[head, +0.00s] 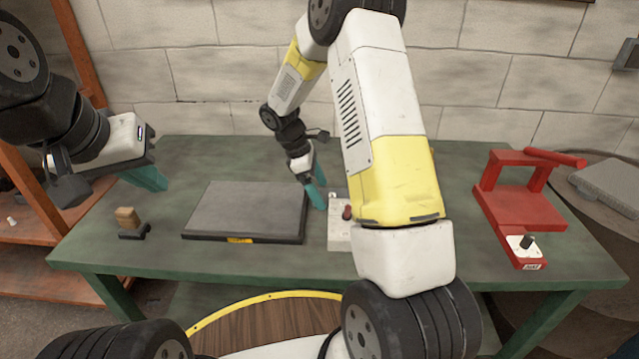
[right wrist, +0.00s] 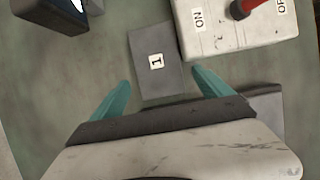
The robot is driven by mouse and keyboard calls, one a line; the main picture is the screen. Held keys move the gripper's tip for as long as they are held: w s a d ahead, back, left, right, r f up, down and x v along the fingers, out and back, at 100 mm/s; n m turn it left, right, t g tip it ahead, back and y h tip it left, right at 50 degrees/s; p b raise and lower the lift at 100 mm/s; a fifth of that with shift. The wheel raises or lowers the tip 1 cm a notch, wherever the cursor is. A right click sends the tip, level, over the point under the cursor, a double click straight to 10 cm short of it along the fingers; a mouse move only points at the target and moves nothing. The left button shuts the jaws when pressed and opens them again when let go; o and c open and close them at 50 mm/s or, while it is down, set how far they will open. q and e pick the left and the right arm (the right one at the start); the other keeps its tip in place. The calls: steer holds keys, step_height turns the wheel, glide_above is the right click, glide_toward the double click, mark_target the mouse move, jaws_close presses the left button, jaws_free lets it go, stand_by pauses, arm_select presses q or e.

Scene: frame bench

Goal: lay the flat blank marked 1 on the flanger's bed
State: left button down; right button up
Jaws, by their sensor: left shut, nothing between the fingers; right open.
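The flat grey blank marked 1 (right wrist: 155,62) lies on the green bench in the right wrist view. My open right gripper (right wrist: 158,95) has its teal fingers on either side of the blank's near end, with no clear contact. In the head view, my right gripper (head: 316,190) is low over the bench, and I cannot make out the blank there. My left gripper (head: 148,176) is shut and empty above the bench's left side. A red machine (head: 520,205) with a crossbar stands at the right; I cannot read a name identifying it as the flanger.
A dark grey slab (head: 245,208) lies mid-bench (head: 170,270). A white switch box (head: 339,236) with a red knob stands beside it and near the blank in the wrist view (right wrist: 225,30). A small wooden-topped item (head: 128,218) sits at left. My right arm hides the bench's middle right.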

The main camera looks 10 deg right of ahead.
steer(key=shift+d+f, duration=0.15)
steer(key=shift+f, duration=0.15)
steer(key=shift+r, duration=0.15)
steer(key=c, duration=1.8)
